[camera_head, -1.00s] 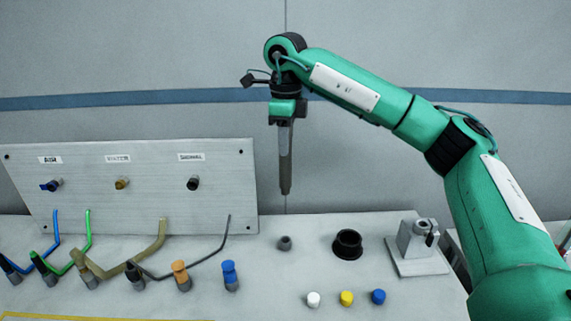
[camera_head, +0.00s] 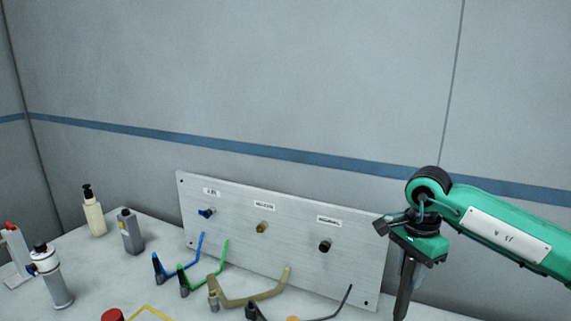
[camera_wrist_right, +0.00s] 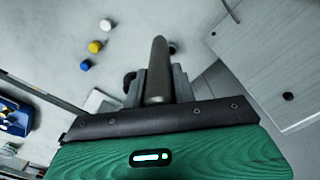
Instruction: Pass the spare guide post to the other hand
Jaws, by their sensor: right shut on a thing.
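My right gripper (camera_head: 408,266) is shut on the spare guide post (camera_head: 403,297), a dark grey rod that hangs down from the jaws in front of the wall. Its lower end is cut off by the bottom edge of the head view. In the right wrist view the post (camera_wrist_right: 158,72) stands out between the grey fingers, above the bench. My left gripper is not in view.
An upright panel (camera_head: 290,265) with labelled ports stands just left of the post. Blue, green and tan hoses (camera_head: 232,300) lie before it. A pump bottle (camera_head: 94,212), a grey bottle (camera_head: 131,232) and a white canister (camera_head: 55,280) stand at the left.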

